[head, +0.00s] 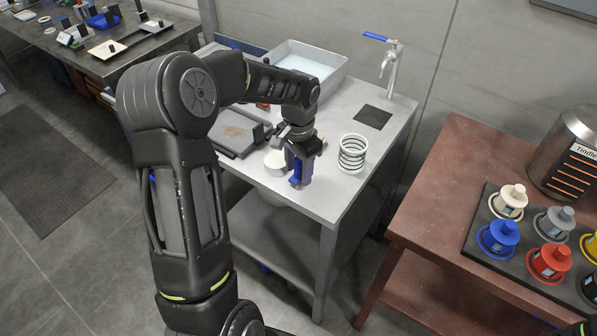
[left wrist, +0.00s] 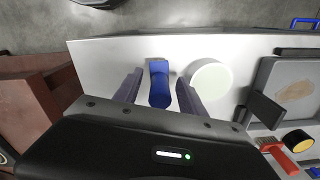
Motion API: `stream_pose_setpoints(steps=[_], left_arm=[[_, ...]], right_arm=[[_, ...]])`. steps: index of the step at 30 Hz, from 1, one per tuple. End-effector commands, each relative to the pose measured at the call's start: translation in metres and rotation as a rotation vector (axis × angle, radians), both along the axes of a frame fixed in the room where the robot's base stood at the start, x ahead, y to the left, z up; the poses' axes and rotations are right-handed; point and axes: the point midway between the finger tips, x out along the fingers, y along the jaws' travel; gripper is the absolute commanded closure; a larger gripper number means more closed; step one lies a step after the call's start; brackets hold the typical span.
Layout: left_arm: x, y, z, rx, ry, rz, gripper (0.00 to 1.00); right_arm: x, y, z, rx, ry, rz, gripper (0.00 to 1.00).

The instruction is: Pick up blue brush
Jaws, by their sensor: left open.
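The blue brush (left wrist: 159,84) is over the front part of the grey metal table, between the two fingers of my left gripper (left wrist: 158,77) in the left wrist view. Gaps show on both sides of it, so the fingers are apart and not closed on it. In the head view my left gripper (head: 300,168) points down at the table's front edge, and the blue of the brush (head: 295,174) shows by its fingers. The brush's lower end is hidden. My right gripper is not seen.
A round white dish (head: 275,162) stands close beside the brush. A striped white cylinder (head: 352,153) is to the right. A grey tray (head: 236,132) lies behind left, with a red-handled brush (left wrist: 279,156) near it. A faucet (head: 391,65) and basin (head: 306,66) are at the back.

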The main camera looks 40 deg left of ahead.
Motion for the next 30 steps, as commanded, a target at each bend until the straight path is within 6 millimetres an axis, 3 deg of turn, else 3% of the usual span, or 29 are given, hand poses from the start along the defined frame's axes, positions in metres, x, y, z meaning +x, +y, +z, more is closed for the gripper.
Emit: stream_pose_setpoints(steps=[9,27,30], left_arm=[[0.0001,-0.0001,0.0003,0.000,0.000,0.000,0.52],[0.0001,-0.0001,0.0003,0.000,0.000,0.000,1.00],[0.0001,-0.0001,0.0003,0.000,0.000,0.000,1.00]], right_arm=[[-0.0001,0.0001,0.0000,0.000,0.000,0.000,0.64],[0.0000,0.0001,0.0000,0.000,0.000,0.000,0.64],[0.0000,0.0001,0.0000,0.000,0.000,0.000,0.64]])
